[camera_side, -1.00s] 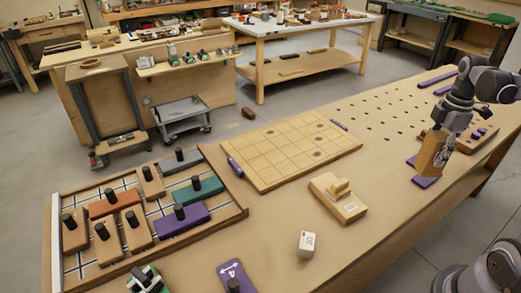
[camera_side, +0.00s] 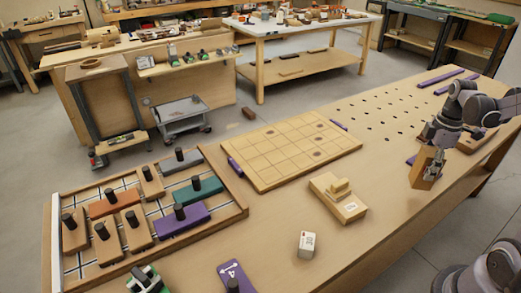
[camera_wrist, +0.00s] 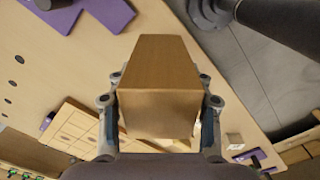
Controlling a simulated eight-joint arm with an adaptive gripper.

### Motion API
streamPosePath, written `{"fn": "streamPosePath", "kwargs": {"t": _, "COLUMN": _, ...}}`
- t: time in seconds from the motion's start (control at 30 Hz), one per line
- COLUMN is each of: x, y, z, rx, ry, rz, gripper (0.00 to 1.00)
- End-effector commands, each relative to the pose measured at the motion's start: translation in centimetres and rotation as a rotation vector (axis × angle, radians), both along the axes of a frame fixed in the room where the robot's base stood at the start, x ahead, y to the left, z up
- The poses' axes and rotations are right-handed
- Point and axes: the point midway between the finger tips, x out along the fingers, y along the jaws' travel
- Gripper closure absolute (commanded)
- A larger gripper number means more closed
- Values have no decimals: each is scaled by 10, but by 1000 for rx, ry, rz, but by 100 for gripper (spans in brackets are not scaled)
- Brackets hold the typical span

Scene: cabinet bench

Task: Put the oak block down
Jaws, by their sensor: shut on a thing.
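The oak block (camera_side: 423,170) is a light brown wooden block at the right of the side view. My gripper (camera_side: 430,165) is shut on it and holds it tilted near the right edge of the bench. In the wrist view the oak block (camera_wrist: 160,85) fills the middle, with a finger of my gripper (camera_wrist: 160,118) on each side of it. I cannot tell whether its lower end touches the bench (camera_side: 385,235).
A purple pad (camera_side: 411,160) lies just behind the block. A gridded wooden board (camera_side: 290,150) lies mid-bench, with a small stepped wooden piece (camera_side: 338,198) in front. A tray of knobbed blocks (camera_side: 240,212) stands at left.

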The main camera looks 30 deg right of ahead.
Motion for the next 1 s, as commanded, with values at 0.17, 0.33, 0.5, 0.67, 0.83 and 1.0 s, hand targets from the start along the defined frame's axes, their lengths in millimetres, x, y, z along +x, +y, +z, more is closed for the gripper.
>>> {"fn": "streamPosePath", "kwargs": {"t": 0.17, "x": 20, "y": 8, "z": -12, "rx": 0, "ry": 0, "rz": 2, "gripper": 90}}
{"fn": "streamPosePath", "kwargs": {"t": 0.33, "x": 23, "y": 9, "z": -20, "rx": 1, "ry": 1, "rz": 0, "gripper": 90}}
{"fn": "streamPosePath", "kwargs": {"t": 0.5, "x": 23, "y": 9, "z": -41, "rx": 0, "ry": 0, "rz": -1, "gripper": 90}}
{"fn": "streamPosePath", "kwargs": {"t": 0.67, "x": 23, "y": 9, "z": -53, "rx": 0, "ry": 0, "rz": 0, "gripper": 90}}
{"fn": "streamPosePath", "kwargs": {"t": 0.83, "x": 23, "y": 9, "z": -55, "rx": 0, "ry": 0, "rz": 0, "gripper": 90}}
{"fn": "streamPosePath", "kwargs": {"t": 1.0, "x": 23, "y": 9, "z": -56, "rx": 0, "ry": 0, "rz": 0, "gripper": 90}}
